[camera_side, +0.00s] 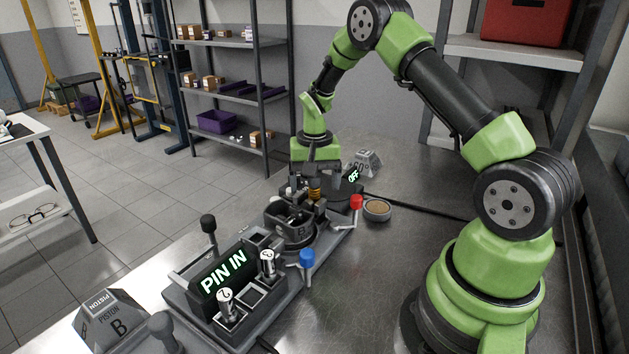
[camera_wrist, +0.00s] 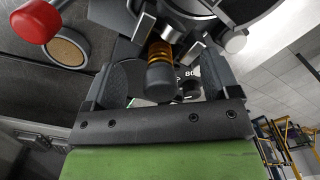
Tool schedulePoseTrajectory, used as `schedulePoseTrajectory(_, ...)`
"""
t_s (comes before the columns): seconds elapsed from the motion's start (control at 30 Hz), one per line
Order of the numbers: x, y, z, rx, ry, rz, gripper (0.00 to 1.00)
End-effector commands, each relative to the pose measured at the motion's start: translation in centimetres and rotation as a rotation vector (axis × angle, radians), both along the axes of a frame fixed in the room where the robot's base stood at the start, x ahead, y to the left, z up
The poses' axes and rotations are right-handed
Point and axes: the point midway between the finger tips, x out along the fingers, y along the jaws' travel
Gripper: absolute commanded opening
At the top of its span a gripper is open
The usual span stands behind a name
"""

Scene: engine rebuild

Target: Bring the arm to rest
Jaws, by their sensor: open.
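My green arm arches over the metal bench, and my gripper (camera_side: 318,168) points down just above the back of the grey fixture (camera_side: 190,297). In the wrist view my gripper (camera_wrist: 168,50) is open, with its fingers apart. An orange-ringed part with a dark end (camera_wrist: 161,70) shows between the fingers. The same orange part (camera_side: 314,190) is just under my gripper in the side view. I cannot tell whether the fingers touch anything.
A lit PIN IN display (camera_side: 223,271) and two silver pins (camera_side: 267,263) stand at the fixture's front. A red knob (camera_side: 356,202), a blue knob (camera_side: 307,258) and a round tan-topped dish (camera_side: 376,209) are close by. The bench right of the fixture is mostly clear.

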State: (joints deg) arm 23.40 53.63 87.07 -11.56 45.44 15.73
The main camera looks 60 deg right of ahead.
Motion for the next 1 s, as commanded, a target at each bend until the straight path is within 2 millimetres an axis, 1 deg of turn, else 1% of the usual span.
schedulePoseTrajectory(0.47, 0.0, 0.0, 0.3, 0.0, -0.001, 0.0, 0.82)
schedulePoseTrajectory(1.0, 0.1, 0.0, 4.2, -0.001, -0.002, 0.0, 0.82)
